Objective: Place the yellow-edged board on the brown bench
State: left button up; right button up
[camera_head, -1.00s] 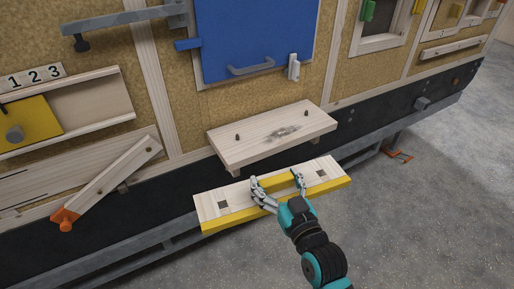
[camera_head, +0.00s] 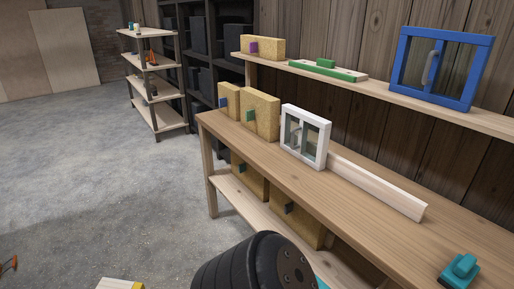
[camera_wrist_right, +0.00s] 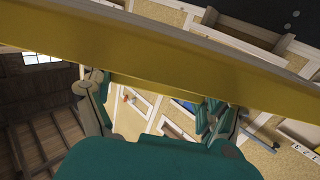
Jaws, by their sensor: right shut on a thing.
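The yellow-edged board (camera_head: 118,284) shows only as a pale wooden corner with a yellow edge at the bottom left of the head view. In the right wrist view its yellow side (camera_wrist_right: 170,68) runs across the whole picture. My right gripper (camera_wrist_right: 160,95) is shut on the board, with a finger on either side of the palm. The brown bench (camera_head: 350,215) stands at the centre right of the head view, with the board apart from it. My left gripper is out of view.
The bench carries yellowish blocks (camera_head: 260,115), a white-framed window (camera_head: 305,136), a pale strip (camera_head: 378,186) and a teal piece (camera_head: 460,270). A shelf above holds a blue frame (camera_head: 443,68). Open floor (camera_head: 90,170) lies left.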

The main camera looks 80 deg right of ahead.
aim_at(342, 205)
jog(key=i+l+z, duration=0.15)
jog(key=z, duration=2.15)
jog(key=i+j+z, duration=0.1)
jog(key=z, duration=0.3)
jog(key=i+j+z, duration=0.15)
jog(key=z, duration=0.25)
jog(key=i+j+z, duration=0.15)
jog(key=z, duration=0.25)
jog(key=i+j+z, duration=0.1)
jog(key=j+z, duration=0.4)
jog(key=z, duration=0.3)
jog(key=j+z, duration=0.45)
jog(key=j, duration=1.6)
jog(key=k, duration=0.05)
